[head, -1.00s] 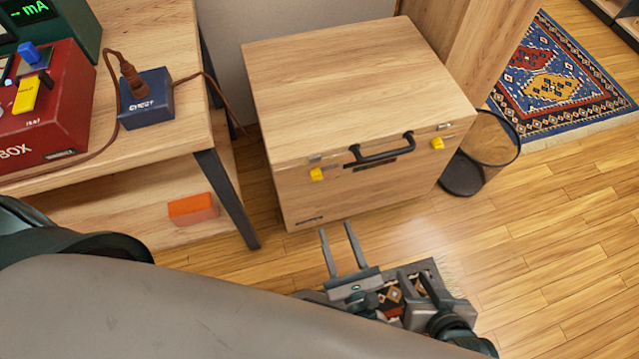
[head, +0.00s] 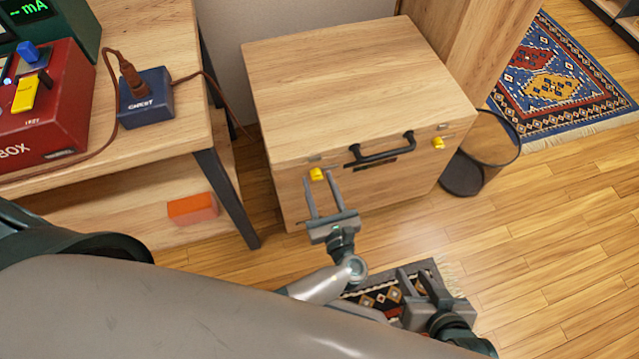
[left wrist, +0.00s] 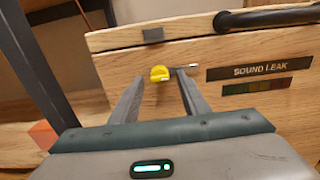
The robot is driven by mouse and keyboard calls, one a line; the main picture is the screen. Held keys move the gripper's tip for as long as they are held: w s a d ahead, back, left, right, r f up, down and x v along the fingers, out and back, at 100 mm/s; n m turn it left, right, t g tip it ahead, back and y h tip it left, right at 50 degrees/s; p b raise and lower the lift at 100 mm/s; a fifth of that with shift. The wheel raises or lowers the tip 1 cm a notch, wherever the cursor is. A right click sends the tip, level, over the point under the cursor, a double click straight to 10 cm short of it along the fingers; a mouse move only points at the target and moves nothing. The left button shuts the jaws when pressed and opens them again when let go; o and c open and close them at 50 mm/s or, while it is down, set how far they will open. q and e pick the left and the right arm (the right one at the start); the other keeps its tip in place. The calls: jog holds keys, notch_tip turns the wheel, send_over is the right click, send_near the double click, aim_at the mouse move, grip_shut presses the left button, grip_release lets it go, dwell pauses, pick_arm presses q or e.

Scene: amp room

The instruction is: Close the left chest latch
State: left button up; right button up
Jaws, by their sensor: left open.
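The wooden chest (head: 350,80) stands on the floor with its lid down. The left latch, a yellow tab (head: 316,174), is on the front face near the left corner, below a small metal plate on the lid. My left gripper (head: 319,181) is open, its two fingers pointing at the chest front just below the latch. In the left wrist view the yellow left latch (left wrist: 160,73) shows between and just beyond the fingertips; I cannot tell whether they touch. The right latch (head: 438,143) is a matching yellow tab. My right gripper (head: 413,283) is low in the head view, its jaw state unclear.
A black handle (head: 380,152) sticks out between the latches. A wooden bench (head: 170,150) with a metal leg stands left of the chest, an orange block (head: 192,208) on its lower shelf. A wire basket (head: 482,155) stands right. Floor in front right is clear.

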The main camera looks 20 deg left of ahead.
pick_arm(q)
jog(key=shift+a, duration=0.1)
jog(key=shift+c, duration=0.4)
grip_shut()
jog(key=c, duration=1)
grip_release()
